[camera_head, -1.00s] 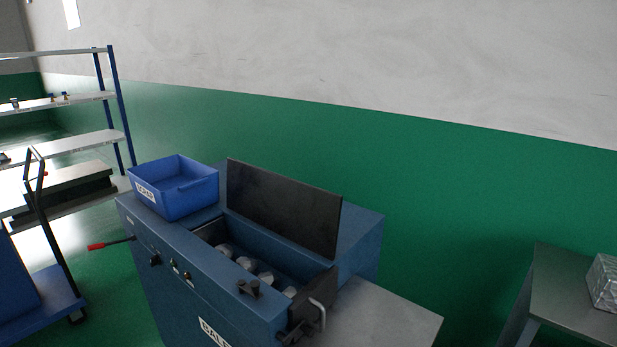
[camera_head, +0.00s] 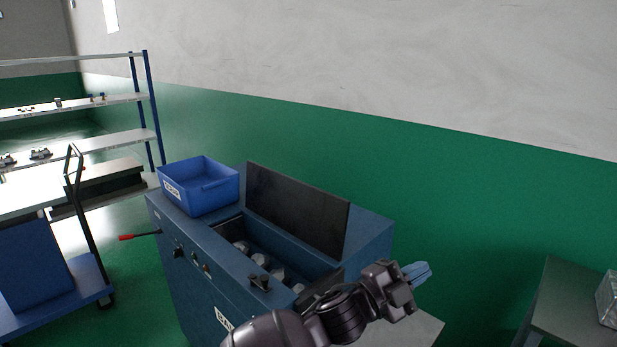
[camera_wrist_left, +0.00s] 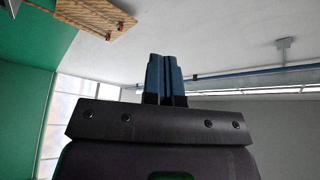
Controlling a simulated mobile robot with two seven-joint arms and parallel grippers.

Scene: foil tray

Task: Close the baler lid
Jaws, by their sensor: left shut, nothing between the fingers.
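The blue baler (camera_head: 185,270) stands in the middle of the head view. Its dark lid (camera_head: 297,210) is up, standing upright along the back of the chamber opening. Several round, pale pieces (camera_head: 241,247) lie in the open chamber. My left gripper (camera_head: 420,272) is to the right of the lid in the picture, over the baler's right end, apart from the lid. Its blue fingers are shut and empty; they also show together in the left wrist view (camera_wrist_left: 165,78), against wall and ceiling. My left arm hides the chamber's near right corner. My right gripper is not in view.
A blue bin (camera_head: 200,187) sits on the baler's left top. A red-tipped lever (camera_head: 127,237) sticks out at the left. A side table (camera_head: 575,295) with a clear block stands at the right. A cart (camera_head: 50,265) and shelf rack (camera_head: 75,97) are at the left.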

